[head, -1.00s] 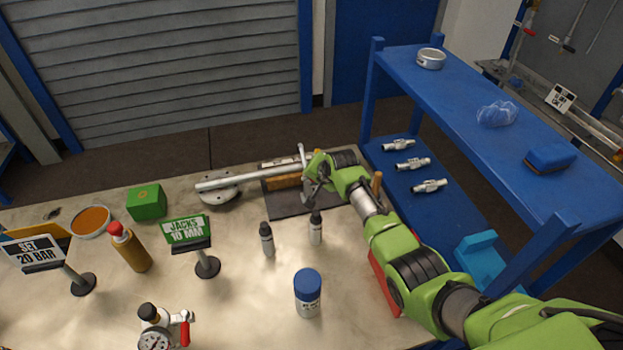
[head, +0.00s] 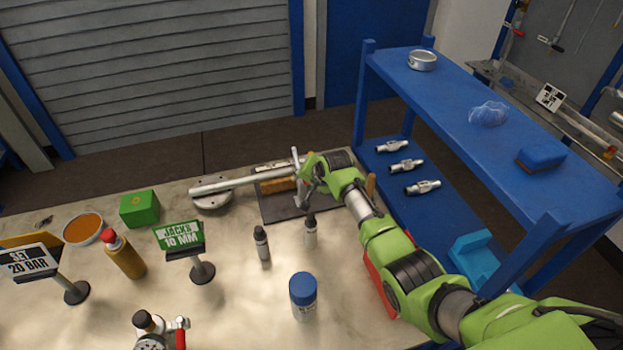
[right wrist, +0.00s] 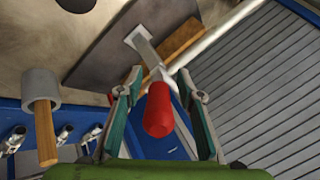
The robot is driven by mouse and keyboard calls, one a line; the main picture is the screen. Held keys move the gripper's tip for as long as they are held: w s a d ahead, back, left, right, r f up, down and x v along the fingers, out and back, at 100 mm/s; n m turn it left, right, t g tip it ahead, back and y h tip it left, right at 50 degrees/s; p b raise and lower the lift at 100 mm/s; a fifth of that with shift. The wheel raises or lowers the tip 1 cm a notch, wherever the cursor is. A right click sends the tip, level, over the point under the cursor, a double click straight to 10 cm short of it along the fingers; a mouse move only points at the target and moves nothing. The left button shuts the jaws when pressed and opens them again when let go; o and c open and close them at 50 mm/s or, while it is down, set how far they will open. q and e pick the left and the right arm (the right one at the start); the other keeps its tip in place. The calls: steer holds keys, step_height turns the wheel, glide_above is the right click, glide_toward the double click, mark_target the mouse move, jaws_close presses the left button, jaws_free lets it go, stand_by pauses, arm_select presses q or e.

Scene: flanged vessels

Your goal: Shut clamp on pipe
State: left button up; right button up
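The silver pipe (head: 238,181) lies along the far side of the table, its left part over a round metal flange (head: 211,201). It also shows in the right wrist view (right wrist: 222,38). The clamp has a metal lever (right wrist: 146,48) and a red handle (right wrist: 159,112), which points towards the wrist camera. My right gripper (right wrist: 160,92) is open, one finger on each side of the red handle, with visible gaps. In the head view my right gripper (head: 308,186) is at the pipe's right end and hides much of the clamp. My left gripper is out of view.
A dark plate (head: 275,207) and wooden block (head: 277,185) lie under the pipe's right end. Two small bottles (head: 262,245) and a blue-capped jar (head: 303,297) stand nearer. A green sign (head: 179,236) stands left. A blue shelf (head: 470,120) is close right of my arm.

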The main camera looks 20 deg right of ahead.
steer(key=v, duration=1.1)
steer(key=shift+s, duration=0.1)
